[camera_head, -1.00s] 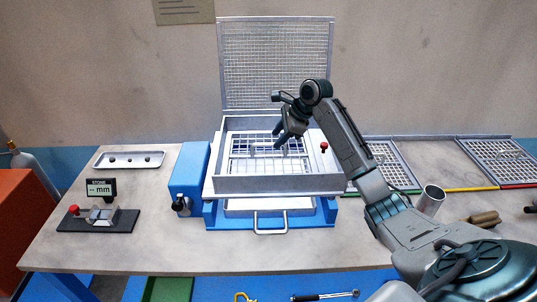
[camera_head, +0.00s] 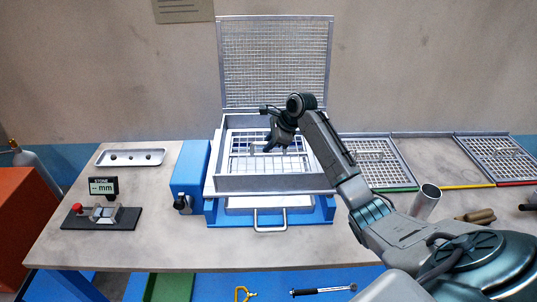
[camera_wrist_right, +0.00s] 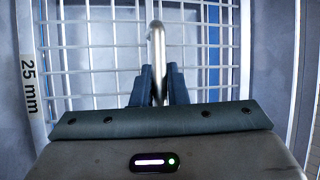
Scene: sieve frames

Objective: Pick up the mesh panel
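The mesh panel (camera_head: 240,165) is a pale grid inside the grey sieve box (camera_head: 270,184) in the middle of the table. In the right wrist view the panel (camera_wrist_right: 95,60) fills most of the picture, with a "25 mm" label on the left side. A metal handle bar (camera_wrist_right: 156,45) rises from it. My right gripper (camera_head: 270,149) is down in the box; in the wrist view its two fingers (camera_wrist_right: 160,85) are close together with the handle between them, appearing to press on both sides. My left gripper is not in view.
A mesh screen (camera_head: 275,60) stands upright behind the box. A blue unit (camera_head: 190,168) adjoins the box's left side, and a drawer handle (camera_head: 270,225) sticks out in front. Other panels (camera_head: 375,165) lie at right, near a metal cup (camera_head: 426,200).

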